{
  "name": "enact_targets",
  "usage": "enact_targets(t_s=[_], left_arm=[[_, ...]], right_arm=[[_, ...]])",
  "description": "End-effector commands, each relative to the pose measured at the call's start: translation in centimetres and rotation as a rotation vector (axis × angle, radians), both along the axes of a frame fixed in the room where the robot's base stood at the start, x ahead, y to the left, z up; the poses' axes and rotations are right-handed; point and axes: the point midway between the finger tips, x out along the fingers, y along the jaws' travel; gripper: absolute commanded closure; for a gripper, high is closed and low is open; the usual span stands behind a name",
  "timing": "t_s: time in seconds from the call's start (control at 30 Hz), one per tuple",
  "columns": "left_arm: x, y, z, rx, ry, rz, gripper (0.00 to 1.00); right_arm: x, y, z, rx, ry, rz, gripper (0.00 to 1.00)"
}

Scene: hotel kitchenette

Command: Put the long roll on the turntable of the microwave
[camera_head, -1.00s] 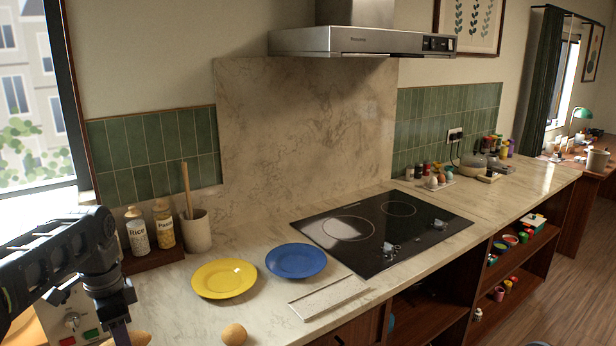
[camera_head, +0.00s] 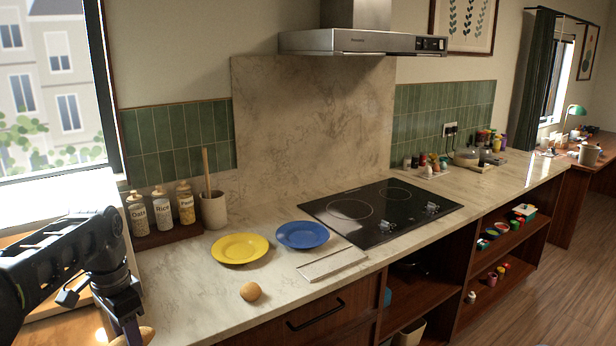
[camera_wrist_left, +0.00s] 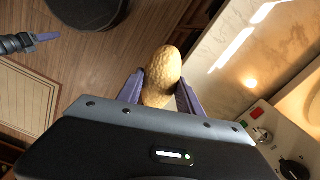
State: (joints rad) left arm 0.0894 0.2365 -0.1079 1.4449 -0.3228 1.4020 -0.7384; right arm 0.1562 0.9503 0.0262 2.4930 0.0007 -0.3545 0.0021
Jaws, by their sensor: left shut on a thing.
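The long roll, tan and rough-skinned, is held between the purple fingers of my left gripper (camera_wrist_left: 160,92) in the left wrist view (camera_wrist_left: 163,70). In the head view the roll (camera_head: 146,333) shows only in part at the bottom left edge, below my left gripper (camera_head: 128,333). A pale front panel with dials and red and green buttons, seemingly the microwave (camera_wrist_left: 262,135), is at the lower right of the wrist view. Its turntable is not visible. My right gripper (camera_wrist_left: 45,38) shows edge-on at the wrist view's left, its opening unclear.
A round bun (camera_head: 250,291) lies on the counter (camera_head: 205,305) near its front edge. Yellow (camera_head: 240,248) and blue (camera_head: 302,235) plates stand behind it, left of the black hob (camera_head: 380,212). Jars (camera_head: 162,208) and a utensil pot (camera_head: 214,210) line the back.

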Motion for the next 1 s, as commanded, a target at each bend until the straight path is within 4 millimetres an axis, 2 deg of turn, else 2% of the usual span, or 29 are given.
enact_targets(t_s=[0.27,0.37,0.47,0.53,0.6,0.7,0.8,1.0], left_arm=[[1.4,-1.2,-2.0,0.001,0.001,0.299,0.97],[2.3,-3.0,-3.8,0.002,0.004,0.433,0.97],[3.2,-6.1,-6.3,0.003,0.006,0.578,0.97],[3.7,-9.0,-8.3,0.005,0.006,0.662,0.97],[3.7,-11.6,-10.0,0.006,0.004,0.690,0.97],[3.4,-14.5,-11.7,0.005,0.000,0.658,0.97],[3.0,-16.4,-12.6,0.004,-0.001,0.614,0.97],[3.0,-17.4,-12.6,0.003,-0.002,0.590,0.97]], right_arm=[[-0.1,0.0,0.0,0.000,0.002,0.001,0.64],[-0.1,0.0,0.0,0.000,0.002,0.001,0.64],[-0.1,0.0,0.0,0.000,0.002,0.001,0.64],[-0.1,0.0,0.0,0.000,0.002,0.001,0.64],[-0.1,0.0,0.0,0.000,0.002,0.001,0.64],[-0.1,0.0,0.0,0.000,0.002,0.001,0.64],[-0.1,0.0,0.0,0.000,0.002,0.001,0.64],[-0.1,0.0,0.0,0.000,0.002,0.001,0.64]])
